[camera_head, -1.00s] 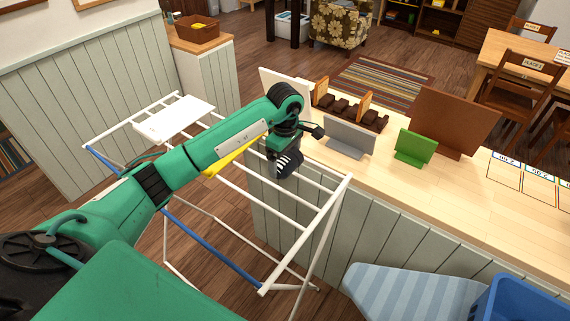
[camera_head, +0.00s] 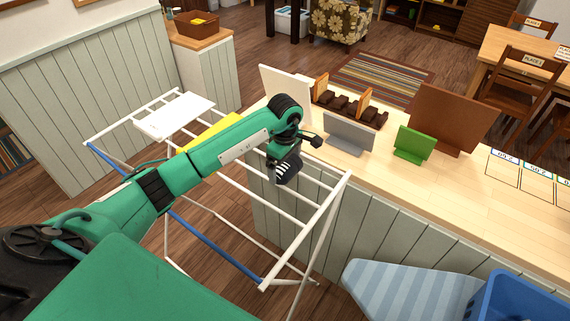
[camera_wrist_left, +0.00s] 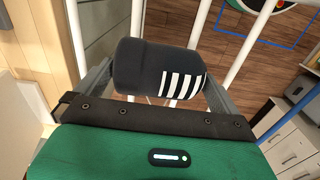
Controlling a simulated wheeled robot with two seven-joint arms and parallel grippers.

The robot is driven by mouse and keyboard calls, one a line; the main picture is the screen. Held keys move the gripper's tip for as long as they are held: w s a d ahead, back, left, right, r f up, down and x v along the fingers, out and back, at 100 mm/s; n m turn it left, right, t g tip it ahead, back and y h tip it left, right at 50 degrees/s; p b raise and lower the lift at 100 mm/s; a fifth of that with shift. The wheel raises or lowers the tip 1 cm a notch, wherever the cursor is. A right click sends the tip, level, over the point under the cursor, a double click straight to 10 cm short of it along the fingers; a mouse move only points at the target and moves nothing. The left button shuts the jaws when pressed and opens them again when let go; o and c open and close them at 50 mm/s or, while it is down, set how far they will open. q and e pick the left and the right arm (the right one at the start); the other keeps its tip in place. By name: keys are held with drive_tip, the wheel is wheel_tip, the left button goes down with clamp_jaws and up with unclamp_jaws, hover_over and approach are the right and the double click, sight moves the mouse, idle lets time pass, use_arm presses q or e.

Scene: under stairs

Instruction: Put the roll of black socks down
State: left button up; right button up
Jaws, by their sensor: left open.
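The roll of black socks (camera_wrist_left: 150,68) has white stripes at one end. In the left wrist view it lies between the two fingers of my left gripper (camera_wrist_left: 158,80), which is open around it; whether either finger touches it I cannot tell. In the head view the roll (camera_head: 288,168) shows just below my left gripper (camera_head: 280,164), over the near right part of the white drying rack (camera_head: 318,222), beside the counter. Whether the roll rests on the rack's bars is hard to see. My right gripper is not in view.
A yellow cloth (camera_head: 214,130) and a white flat piece (camera_head: 174,115) lie on the rack. The wooden counter (camera_head: 450,195) carries a grey stand (camera_head: 348,136), a green stand (camera_head: 413,146) and a brown board (camera_head: 455,118). A blue bin (camera_head: 520,300) and a striped ironing board (camera_head: 410,290) are at lower right.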

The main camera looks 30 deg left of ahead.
use_arm(q)
drive_tip(key=shift+w+r+b, duration=0.1)
drive_tip(key=shift+r+b, duration=0.2)
drive_tip(key=shift+r, duration=0.05)
wheel_tip(320, 180, up, 12)
drive_tip(key=b, duration=0.4)
drive_tip(key=shift+f, duration=0.25)
